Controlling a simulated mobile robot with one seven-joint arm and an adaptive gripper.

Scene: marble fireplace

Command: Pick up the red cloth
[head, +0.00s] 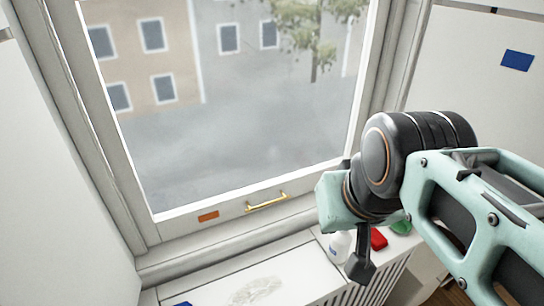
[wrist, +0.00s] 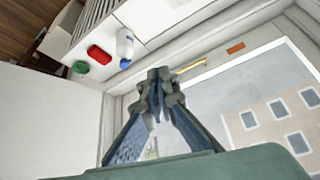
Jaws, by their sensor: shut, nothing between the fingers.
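The red cloth (head: 378,239) lies on the white sill below the window, partly hidden behind my arm in the head view. It also shows in the wrist view (wrist: 100,54), at upper left, as a small red rounded block. My gripper (head: 361,265) hangs in front of the sill area in the head view. In the wrist view its fingertips (wrist: 159,76) meet in the middle. It is shut and empty, apart from the cloth.
The window has a brass handle (head: 266,203) and an orange tag (head: 208,217). The sill (head: 215,292) has a smudge and bare room at left.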

